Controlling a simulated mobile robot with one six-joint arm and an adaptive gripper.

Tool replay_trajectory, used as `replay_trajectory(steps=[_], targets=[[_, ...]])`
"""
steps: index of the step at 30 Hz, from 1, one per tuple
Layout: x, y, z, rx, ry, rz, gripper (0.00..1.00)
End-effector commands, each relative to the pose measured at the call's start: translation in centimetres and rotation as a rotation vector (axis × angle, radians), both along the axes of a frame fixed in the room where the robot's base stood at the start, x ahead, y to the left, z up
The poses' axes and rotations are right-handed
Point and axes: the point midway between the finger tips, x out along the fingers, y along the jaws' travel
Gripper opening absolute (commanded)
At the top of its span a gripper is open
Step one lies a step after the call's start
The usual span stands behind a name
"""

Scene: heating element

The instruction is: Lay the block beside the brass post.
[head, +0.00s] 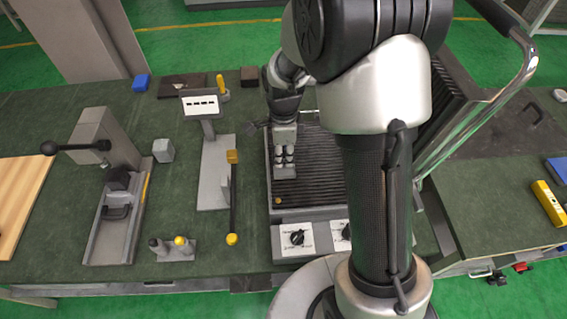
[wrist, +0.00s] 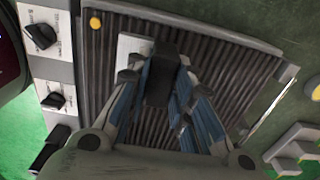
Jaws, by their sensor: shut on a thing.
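My gripper (head: 284,158) points down over the dark ribbed plate (head: 318,165) of the heating unit. It is shut on a pale grey block (wrist: 135,45), which shows between and past the fingertips in the wrist view; the fingers hide part of it. The block is low over the plate; I cannot tell whether it touches. The brass post (head: 278,201) is a small round yellow stub at the plate's front left corner. It also shows in the wrist view (wrist: 95,22), apart from the block, with bare ribs between them.
Two black knobs (head: 297,238) sit on the unit's front panel. A thin black lever with yellow ends (head: 233,200) stands left of the plate. A clamp fixture (head: 115,210) is farther left. My arm covers the plate's right side in the head view.

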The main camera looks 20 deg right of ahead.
Motion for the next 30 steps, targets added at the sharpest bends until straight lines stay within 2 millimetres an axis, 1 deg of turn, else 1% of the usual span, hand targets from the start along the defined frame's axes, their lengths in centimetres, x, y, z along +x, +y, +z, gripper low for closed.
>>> replay_trajectory(steps=[4,7,9,15,19,20,28,30], targets=[[-0.1,0.0,-2.4,0.000,0.004,0.000,0.00],[-0.1,0.0,-3.7,0.000,0.003,0.000,0.00],[-0.1,0.0,-4.0,0.000,0.002,0.000,0.00],[0.0,0.0,-3.8,0.000,0.001,0.000,0.00],[0.0,0.0,-4.2,0.000,0.001,0.000,0.00],[-0.1,0.0,-4.2,0.000,0.001,0.000,0.23],[0.0,0.0,-4.1,0.000,0.001,0.000,0.41],[0.0,0.0,-4.1,0.000,0.001,0.000,0.41]])
